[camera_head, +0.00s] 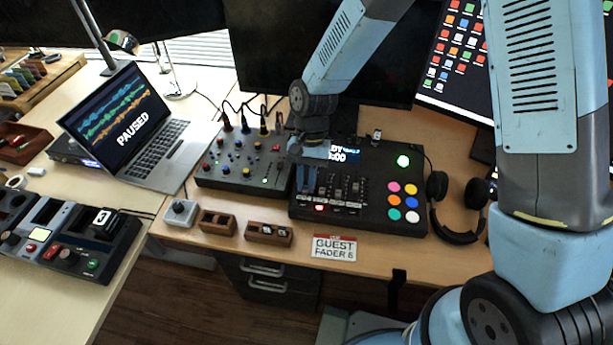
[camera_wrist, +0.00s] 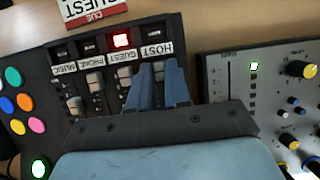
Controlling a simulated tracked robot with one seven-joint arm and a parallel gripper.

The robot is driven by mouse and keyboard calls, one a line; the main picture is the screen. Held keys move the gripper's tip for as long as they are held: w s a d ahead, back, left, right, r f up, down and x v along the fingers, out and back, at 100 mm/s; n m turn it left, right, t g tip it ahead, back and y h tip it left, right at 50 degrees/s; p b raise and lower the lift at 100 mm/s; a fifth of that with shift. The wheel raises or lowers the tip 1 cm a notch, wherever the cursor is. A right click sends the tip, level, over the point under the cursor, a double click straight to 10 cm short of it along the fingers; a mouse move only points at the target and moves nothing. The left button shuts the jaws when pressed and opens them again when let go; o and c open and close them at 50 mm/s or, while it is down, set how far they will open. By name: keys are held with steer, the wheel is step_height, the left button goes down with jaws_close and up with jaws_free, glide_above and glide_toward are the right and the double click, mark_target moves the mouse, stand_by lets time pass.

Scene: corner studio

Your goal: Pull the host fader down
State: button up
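The dark mixer (camera_head: 358,222) stands on the desk with a row of faders. In the wrist view its labels read MUSIC, PHONE, GUEST and HOST, and the GUEST button (camera_wrist: 121,40) glows red. My gripper (camera_head: 306,188) points down at the mixer's left end. In the wrist view my gripper (camera_wrist: 160,68) has its two blue fingers close together at the HOST column. The grey host fader cap (camera_wrist: 158,72) shows in the narrow gap at the fingertips, partly hidden by them. I cannot tell whether the fingers press on it. The guest fader cap (camera_wrist: 125,74) sits beside the fingers.
A cue card (camera_head: 335,247) reading GUEST FADER 6 stands at the front of the desk. A knob panel (camera_head: 240,160) is just left of the mixer, headphones (camera_head: 460,205) lie right. A laptop (camera_head: 130,125) shows PAUSED. Colored pads (camera_head: 403,200) fill the mixer's right side.

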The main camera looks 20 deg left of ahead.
steer(key=o, duration=0.4)
steer(key=shift+s, duration=0.1)
steer(key=shift+o, duration=0.2)
steer(key=v, duration=1.3)
steer(key=shift+r, duration=0.35)
steer(key=shift+a, duration=0.15)
